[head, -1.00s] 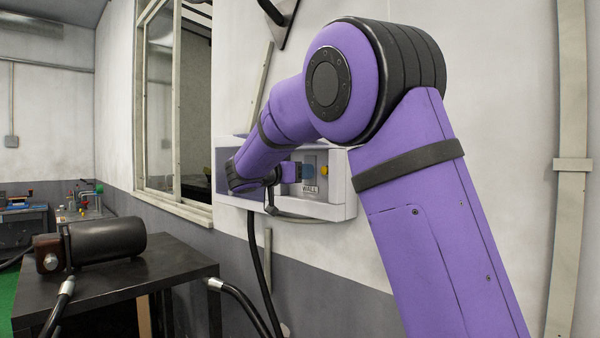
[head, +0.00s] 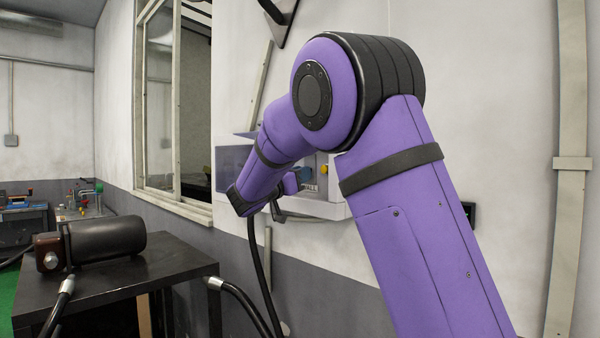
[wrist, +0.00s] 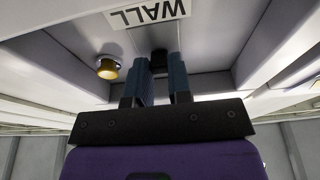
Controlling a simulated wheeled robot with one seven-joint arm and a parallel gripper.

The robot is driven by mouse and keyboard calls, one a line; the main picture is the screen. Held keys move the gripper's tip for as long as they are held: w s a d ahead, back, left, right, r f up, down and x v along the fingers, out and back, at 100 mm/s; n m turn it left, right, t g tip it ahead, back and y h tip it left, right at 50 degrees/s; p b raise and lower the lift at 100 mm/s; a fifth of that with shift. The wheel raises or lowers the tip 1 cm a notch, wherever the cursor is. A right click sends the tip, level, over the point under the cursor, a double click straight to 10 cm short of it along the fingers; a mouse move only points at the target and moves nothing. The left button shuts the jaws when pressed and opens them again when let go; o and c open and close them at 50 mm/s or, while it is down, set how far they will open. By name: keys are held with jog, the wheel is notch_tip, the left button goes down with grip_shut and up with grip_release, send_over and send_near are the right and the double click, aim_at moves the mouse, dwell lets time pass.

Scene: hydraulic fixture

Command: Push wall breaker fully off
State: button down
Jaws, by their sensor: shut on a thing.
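The wall breaker (wrist: 158,60) is a small dark lever on the panel below the upside-down WALL label (wrist: 150,13) in the wrist view. My gripper (wrist: 160,72) has its two blue-grey fingers around it, shut on the lever. The fingers hide part of the breaker, so its exact tilt is hard to tell. In the head view my arm covers most of the open grey breaker box (head: 320,208) on the wall, and the breaker itself is hidden there.
A yellow knob (wrist: 107,69) sits beside the breaker on the panel; it also shows in the head view (head: 323,169). The box's side walls enclose my gripper closely. A black table (head: 120,282) with a dark cylinder (head: 105,238) stands at left, with hoses nearby.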

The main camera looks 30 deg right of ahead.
jog(key=shift+f+h, duration=0.2)
jog(key=shift+h, duration=0.2)
jog(key=c, duration=1)
grip_release()
jog(key=shift+c, duration=0.2)
jog(key=v, duration=1)
jog(key=shift+a, duration=0.35)
jog(key=shift+s+f, duration=0.1)
jog(key=shift+f, duration=0.05)
jog(key=shift+d, duration=0.1)
